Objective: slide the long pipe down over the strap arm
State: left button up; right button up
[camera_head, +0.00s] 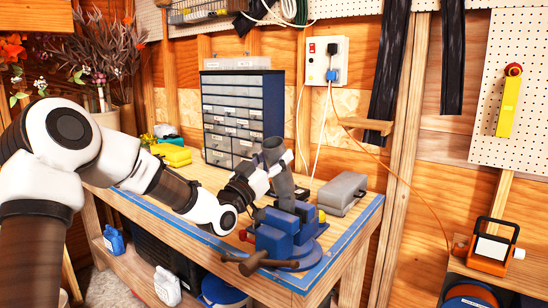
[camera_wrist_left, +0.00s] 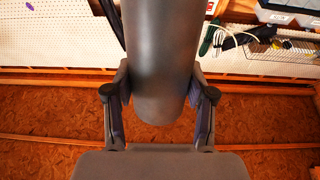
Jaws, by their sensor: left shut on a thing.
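The long pipe (camera_head: 283,183) is a dark grey tube standing nearly upright, slightly tilted, just above or at the blue vise (camera_head: 280,238) on the workbench corner. My left gripper (camera_head: 272,172) comes in from the left and is shut on the pipe near its upper part. In the left wrist view the pipe (camera_wrist_left: 163,60) fills the space between both fingers (camera_wrist_left: 160,108). I cannot make out the strap arm; the pipe, gripper and vise may hide it. I cannot tell whether the pipe's lower end is around anything. My right gripper is not in view.
A grey box-like case (camera_head: 342,193) lies on the bench right of the vise. A drawer cabinet (camera_head: 243,117) stands behind, with a yellow case (camera_head: 171,154) to its left. The vise's brown handle (camera_head: 252,263) sticks out in front. An orange lamp (camera_head: 492,247) stands at right.

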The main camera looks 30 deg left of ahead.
pick_arm(q)
jog(key=shift+w+f+b, duration=0.2)
jog(key=shift+f+b, duration=0.2)
jog(key=shift+f, duration=0.1)
jog(key=shift+w+f+b, duration=0.15)
jog(key=shift+f+b, duration=0.25)
jog(key=shift+f, duration=0.05)
jog(key=o, duration=1.4)
jog(key=v, duration=1.2)
